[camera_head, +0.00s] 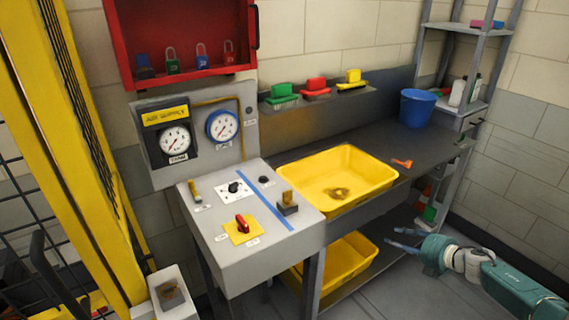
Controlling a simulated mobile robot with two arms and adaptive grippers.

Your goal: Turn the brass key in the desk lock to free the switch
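The light grey sloped desk (210,258) stands left of centre. On its right part is a small dark block with an upright brass piece (287,198), which looks like the key in its lock; the detail is too small to be sure. A red rotary switch (242,223) sits on a yellow plate in front. A black knob (234,187) sits on a white plate behind it. A small brass-yellow piece (195,191) is at the desk's left. My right gripper (396,238) is open and empty, low at the right, well away from the desk. My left gripper is not in view.
A yellow tray (375,172) stands on the dark bench right of the desk; another yellow bin (350,262) is below. A blue bucket (417,107) and shelf rack stand at the back right. Two gauges (175,141) and a red padlock cabinet (190,82) are above the desk.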

